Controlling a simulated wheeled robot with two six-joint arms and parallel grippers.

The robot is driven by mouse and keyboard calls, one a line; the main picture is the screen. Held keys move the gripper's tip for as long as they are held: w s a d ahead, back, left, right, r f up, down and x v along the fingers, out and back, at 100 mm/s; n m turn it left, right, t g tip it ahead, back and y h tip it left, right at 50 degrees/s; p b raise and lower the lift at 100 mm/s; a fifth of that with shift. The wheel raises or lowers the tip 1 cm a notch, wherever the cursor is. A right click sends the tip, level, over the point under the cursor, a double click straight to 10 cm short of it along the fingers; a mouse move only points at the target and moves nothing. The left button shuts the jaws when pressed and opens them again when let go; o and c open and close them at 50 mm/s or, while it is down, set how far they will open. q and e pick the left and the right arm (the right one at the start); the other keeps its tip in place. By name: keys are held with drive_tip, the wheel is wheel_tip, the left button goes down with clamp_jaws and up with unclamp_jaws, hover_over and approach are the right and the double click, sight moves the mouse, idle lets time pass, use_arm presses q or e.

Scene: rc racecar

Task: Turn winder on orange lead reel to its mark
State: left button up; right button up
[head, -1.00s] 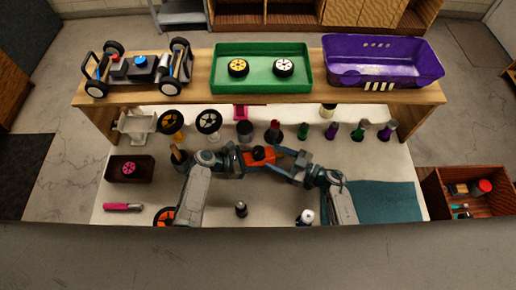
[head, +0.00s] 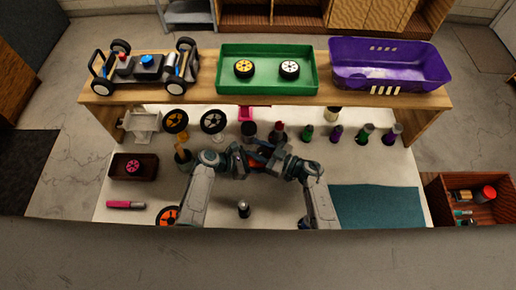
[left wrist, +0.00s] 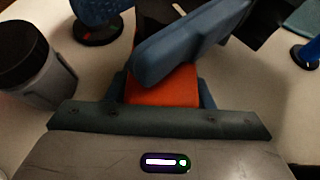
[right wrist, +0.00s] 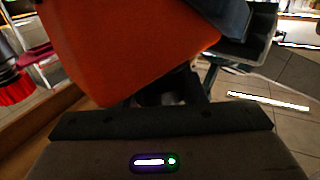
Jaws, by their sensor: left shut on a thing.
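The orange lead reel (head: 258,157) is up off the table in the middle of the head view, largely covered by my grippers. My left gripper (head: 250,159) is shut on it; its orange body (left wrist: 163,88) sits between the fingers in the left wrist view. My right gripper (head: 273,156) is right at the reel from the right side. In the right wrist view the orange body (right wrist: 120,45) fills the upper left, very close. The winder is hidden or too dark to make out, and I cannot tell whether the right fingers hold it.
A wooden shelf (head: 205,90) behind carries a car chassis (head: 150,65), a green tray (head: 265,88) with two wheels and a purple basket (head: 388,68). Several bottles stand beneath its front edge. A dark bottle (head: 243,209) stands in front. The teal mat (head: 378,207) is bare.

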drive_tip(key=c, duration=0.3)
drive_tip(key=shift+w+d+m+t+h, duration=0.1)
drive_tip(key=shift+m+t+h, duration=0.6)
drive_tip(key=shift+t, duration=0.4)
drive_tip(key=shift+c, duration=0.2)
drive_tip(key=o, duration=1)
drive_tip(key=shift+d, duration=0.1)
drive_tip(key=v, duration=1.2)
